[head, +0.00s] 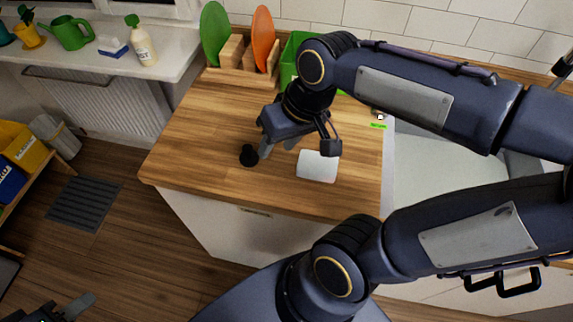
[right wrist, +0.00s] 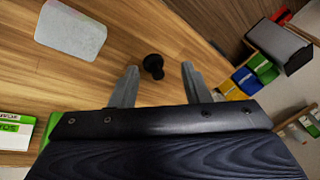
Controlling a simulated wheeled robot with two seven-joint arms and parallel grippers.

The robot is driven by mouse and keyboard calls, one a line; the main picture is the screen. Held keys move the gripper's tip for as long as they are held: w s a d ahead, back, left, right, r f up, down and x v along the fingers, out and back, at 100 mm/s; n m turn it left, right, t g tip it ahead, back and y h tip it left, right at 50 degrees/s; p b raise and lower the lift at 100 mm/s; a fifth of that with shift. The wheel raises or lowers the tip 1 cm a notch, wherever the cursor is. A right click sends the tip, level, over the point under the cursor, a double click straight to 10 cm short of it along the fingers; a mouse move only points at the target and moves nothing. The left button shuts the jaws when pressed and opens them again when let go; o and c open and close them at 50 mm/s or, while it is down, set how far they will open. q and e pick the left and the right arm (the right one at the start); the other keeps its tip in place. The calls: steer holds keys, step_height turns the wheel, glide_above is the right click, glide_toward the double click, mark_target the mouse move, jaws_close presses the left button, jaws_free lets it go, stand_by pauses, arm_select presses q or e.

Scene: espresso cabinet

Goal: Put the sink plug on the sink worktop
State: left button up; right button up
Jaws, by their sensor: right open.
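The black sink plug (head: 248,155) stands on the wooden sink worktop (head: 190,140), near its front left part. My right gripper (head: 277,149) is open and low over the worktop, just right of the plug in the head view. In the right wrist view the plug (right wrist: 153,66) shows in the gap between the two grey fingertips, with neither finger seen to touch it. My left gripper (head: 62,308) is only partly in view at the lower left corner, away from the worktop; its opening cannot be made out.
A white cloth or pad (head: 317,167) lies right of the gripper. A wooden rack (head: 238,84) with green and orange boards stands at the back, beside a green box (head: 291,60). The grey sink (head: 430,170) is at the right, partly behind my right arm. The worktop's left part is clear.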

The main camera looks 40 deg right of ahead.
steer(key=s+a+f+t+y, duration=0.1)
steer(key=s+f+t, duration=0.1)
steer(key=s, duration=0.3)
steer(key=shift+s+a+f+t, duration=0.25)
steer(key=shift+s+a+t, duration=0.05)
steer(key=shift+s+a, duration=0.1)
steer(key=shift+r, duration=0.1)
steer(key=shift+c, duration=0.6)
